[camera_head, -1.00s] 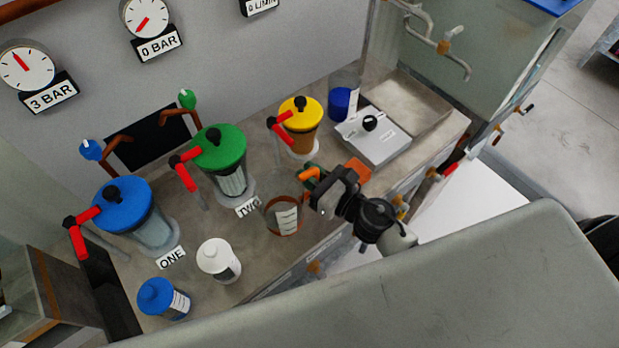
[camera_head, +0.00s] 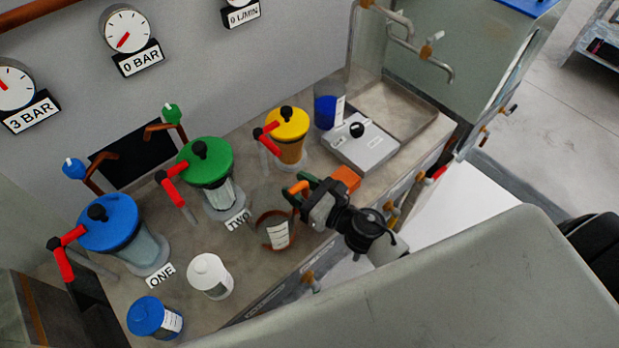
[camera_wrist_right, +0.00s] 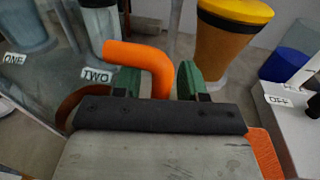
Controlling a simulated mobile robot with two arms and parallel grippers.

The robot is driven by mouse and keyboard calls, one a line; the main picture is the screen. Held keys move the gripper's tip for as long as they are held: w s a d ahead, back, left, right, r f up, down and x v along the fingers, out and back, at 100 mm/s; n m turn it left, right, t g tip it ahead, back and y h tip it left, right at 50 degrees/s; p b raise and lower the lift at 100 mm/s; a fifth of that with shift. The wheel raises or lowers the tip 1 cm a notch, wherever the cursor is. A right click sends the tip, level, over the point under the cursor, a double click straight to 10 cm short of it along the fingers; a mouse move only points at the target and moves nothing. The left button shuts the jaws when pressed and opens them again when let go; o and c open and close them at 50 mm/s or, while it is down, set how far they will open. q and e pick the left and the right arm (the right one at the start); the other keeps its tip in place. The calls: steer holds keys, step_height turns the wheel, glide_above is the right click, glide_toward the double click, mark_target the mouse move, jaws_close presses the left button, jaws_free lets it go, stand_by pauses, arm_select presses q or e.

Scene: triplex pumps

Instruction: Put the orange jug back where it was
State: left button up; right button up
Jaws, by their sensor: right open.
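The orange jug (camera_head: 277,232) looks like the clear vessel with a brownish-orange rim and a white label, standing upright on the bench in front of the TWO sign. A bent orange handle (camera_wrist_right: 152,58) shows in the wrist view between the two green fingertips of my right gripper (camera_wrist_right: 158,80). The jaws are open around this handle, with a gap at the right finger. In the head view my right gripper (camera_head: 298,187) is at the jug's upper right side. Where the handle joins the jug is hard to make out. My left gripper is not in view.
Pump vessels with blue (camera_head: 107,222), green (camera_head: 206,160) and yellow (camera_head: 288,122) lids stand behind.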

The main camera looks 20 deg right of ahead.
steer(key=shift+s+d, duration=0.2)
steer(key=shift+s, duration=0.1)
steer(key=b+v, duration=0.4)
steer(key=v, duration=0.7)
steer(key=shift+b, duration=0.3)
steer(key=shift+s+d, duration=0.15)
